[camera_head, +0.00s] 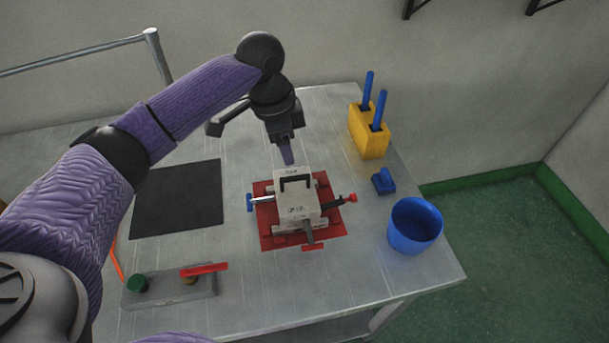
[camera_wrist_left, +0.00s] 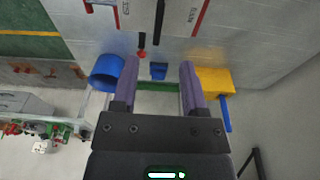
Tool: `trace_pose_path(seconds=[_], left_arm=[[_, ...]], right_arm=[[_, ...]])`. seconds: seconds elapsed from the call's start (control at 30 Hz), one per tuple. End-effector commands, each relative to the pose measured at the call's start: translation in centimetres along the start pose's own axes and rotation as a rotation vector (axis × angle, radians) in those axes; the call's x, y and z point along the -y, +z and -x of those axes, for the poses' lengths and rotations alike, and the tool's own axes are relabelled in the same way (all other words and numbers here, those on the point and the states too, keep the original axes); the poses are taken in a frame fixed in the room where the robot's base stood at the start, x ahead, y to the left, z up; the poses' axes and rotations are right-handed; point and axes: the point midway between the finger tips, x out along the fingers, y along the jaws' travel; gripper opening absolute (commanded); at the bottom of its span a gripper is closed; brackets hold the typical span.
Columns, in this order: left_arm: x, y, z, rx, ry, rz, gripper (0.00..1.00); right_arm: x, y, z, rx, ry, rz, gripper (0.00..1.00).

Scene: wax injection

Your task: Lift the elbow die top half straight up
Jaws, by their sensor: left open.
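The elbow die (camera_head: 297,207) is a pale block with a black handle (camera_head: 296,180) on its top half. It sits closed on a red mat (camera_head: 332,238). In the left wrist view, part of the die (camera_wrist_left: 177,18) shows at the top edge. My left gripper (camera_head: 287,157) points down just behind and above the die. Its two purple fingers (camera_wrist_left: 160,62) are spread apart with nothing between them, short of the handle. In the head view one finger hides the other. My right gripper is not in view.
A yellow holder (camera_head: 368,134) with blue-handled tools, a small blue item (camera_head: 383,181) and a blue cup (camera_head: 414,226) stand right of the die. A black mat (camera_head: 178,198) lies left. A grey tray (camera_head: 160,291) with a red-handled item is at front left.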

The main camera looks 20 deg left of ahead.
Motion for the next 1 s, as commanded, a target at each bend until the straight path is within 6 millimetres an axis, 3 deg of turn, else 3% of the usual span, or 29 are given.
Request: trace_pose_path(seconds=[0.13, 0.5, 0.77, 0.87, 1.0], left_arm=[[0.2, 0.2, -1.3, 0.002, 0.006, 0.001, 0.56], [0.1, -0.1, -9.1, 0.001, 0.002, 0.002, 0.56], [0.1, -0.2, -9.5, -0.001, 0.000, 0.000, 0.56], [0.1, -0.2, -9.5, -0.001, 0.000, 0.000, 0.39], [0.1, -0.2, -9.5, -0.001, 0.000, 0.000, 0.09]], right_arm=[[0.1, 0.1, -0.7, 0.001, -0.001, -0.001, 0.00], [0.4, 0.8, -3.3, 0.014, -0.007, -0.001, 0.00], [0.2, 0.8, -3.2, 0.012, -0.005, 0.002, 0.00], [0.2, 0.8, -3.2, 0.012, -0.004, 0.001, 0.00], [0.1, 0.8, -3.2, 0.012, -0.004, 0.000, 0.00]])
